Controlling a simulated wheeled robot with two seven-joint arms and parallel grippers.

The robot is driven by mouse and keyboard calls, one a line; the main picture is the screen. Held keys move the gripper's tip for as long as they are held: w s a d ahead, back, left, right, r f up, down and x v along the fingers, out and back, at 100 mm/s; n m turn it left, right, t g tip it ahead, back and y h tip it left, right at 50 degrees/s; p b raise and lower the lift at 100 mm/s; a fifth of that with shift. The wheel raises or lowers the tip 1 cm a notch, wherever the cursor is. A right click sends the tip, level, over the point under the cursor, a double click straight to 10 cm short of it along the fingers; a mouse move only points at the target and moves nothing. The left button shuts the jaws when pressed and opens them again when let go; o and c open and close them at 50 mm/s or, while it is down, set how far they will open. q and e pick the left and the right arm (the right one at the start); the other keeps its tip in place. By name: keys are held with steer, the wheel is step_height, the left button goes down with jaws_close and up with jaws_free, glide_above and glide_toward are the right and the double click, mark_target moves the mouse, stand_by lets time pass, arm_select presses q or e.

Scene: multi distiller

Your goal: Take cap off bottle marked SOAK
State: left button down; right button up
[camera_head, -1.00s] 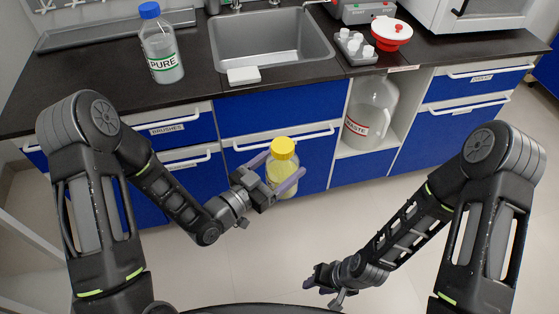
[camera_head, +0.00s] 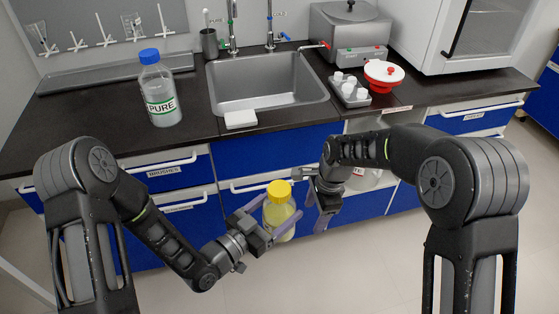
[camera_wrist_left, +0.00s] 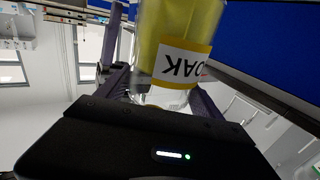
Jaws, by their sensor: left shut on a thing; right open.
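The SOAK bottle (camera_head: 279,216) is clear with yellow contents and a yellow cap (camera_head: 279,190), which is on its top. It is held upright in the air in front of the blue cabinets. My left gripper (camera_head: 268,222) is shut on the bottle's body. In the left wrist view the bottle (camera_wrist_left: 178,45) fills the space between the fingers, and its label (camera_wrist_left: 182,62) reads upside down. My right gripper (camera_head: 312,205) is open and empty, just right of the bottle near cap height. I cannot tell whether its fingers clear the bottle in depth.
A blue-capped PURE bottle (camera_head: 160,92) stands on the dark counter left of the sink (camera_head: 268,75). A white block (camera_head: 240,119) lies at the sink's front edge. A tray of white caps (camera_head: 349,92) and a red-and-white container (camera_head: 384,75) stand to the right. Cabinet handles jut out behind the grippers.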

steer(key=w+a+r+m, duration=0.1)
steer(key=a+r+m, duration=0.15)
steer(key=r, duration=0.65)
steer(key=w+a+r+m, duration=0.1)
steer(key=a+r+m, duration=0.15)
steer(key=r, duration=0.65)
step_height(320, 180, up, 4)
steer(key=m+h, duration=0.2)
steer(key=m, duration=0.2)
glide_above(280, 188)
steer(key=shift+s+a, duration=0.1)
steer(key=shift+f, duration=0.1)
steer(key=shift+f, duration=0.15)
steer(key=shift+f, duration=3.85)
steer(key=shift+c, duration=0.5)
